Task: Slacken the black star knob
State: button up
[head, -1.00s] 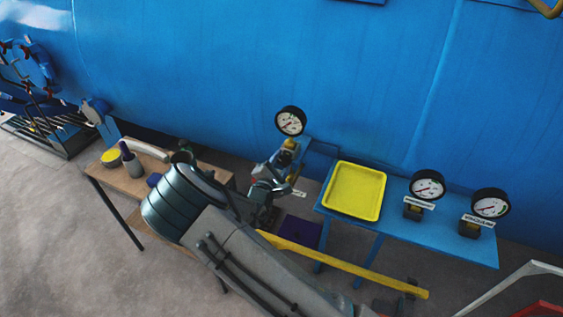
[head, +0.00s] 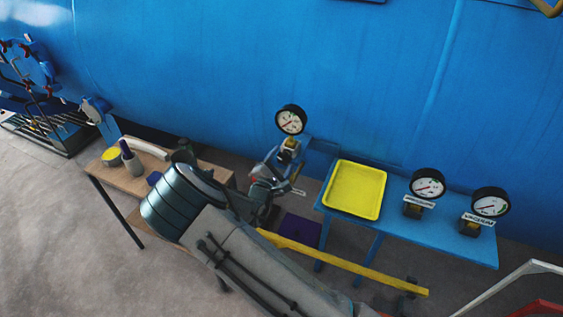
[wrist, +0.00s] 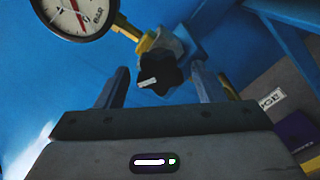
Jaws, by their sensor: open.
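The black star knob (wrist: 160,73) shows in the wrist view, with a small white mark on its face. It sits on a brass fitting (wrist: 146,43) below a round white-faced gauge (wrist: 77,14). My gripper (wrist: 160,70) is open, with one finger to each side of the knob in the picture. I cannot tell whether either finger touches it. In the head view my gripper (head: 277,170) is just below the same gauge (head: 291,120), and the knob is hard to make out there.
A blue bench (head: 400,220) to the right carries a yellow tray (head: 355,190) and two gauges (head: 428,185) (head: 490,204). A wooden table (head: 125,179) with several items stands left. The big blue vessel (head: 220,70) fills the back. A yellow bar (head: 345,265) lies in front.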

jog(key=b+v, duration=0.3)
jog(key=v, duration=1.1)
jog(key=shift+w, duration=0.15)
